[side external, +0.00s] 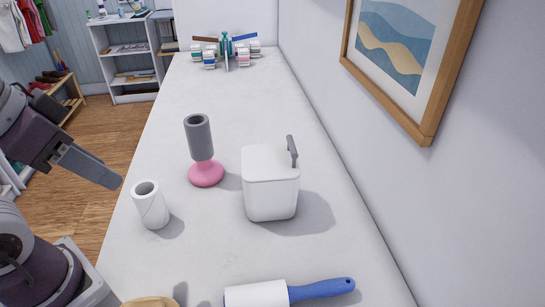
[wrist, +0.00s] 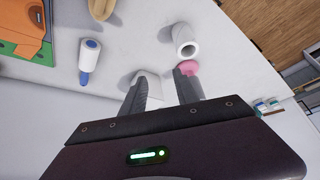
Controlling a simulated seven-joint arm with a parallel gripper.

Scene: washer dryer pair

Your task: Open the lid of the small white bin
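The small white bin (side external: 270,195) stands upright on the white counter, with its lid (side external: 270,162) down flat on top. A grey upright handle (side external: 292,152) stands at its right rear edge. In the wrist view only part of the bin (wrist: 150,76) shows, partly hidden by a finger. My gripper (side external: 118,183) is at the left of the side view, off the counter's left edge and well apart from the bin. In the wrist view the two fingers (wrist: 162,92) are spread apart, with nothing held between them.
A white cylinder (side external: 151,206) and a grey cup on a pink base (side external: 205,172) stand between my gripper and the bin. A blue-handled lint roller (side external: 290,292) lies in front. A wall and framed picture (side external: 395,50) flank the right.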

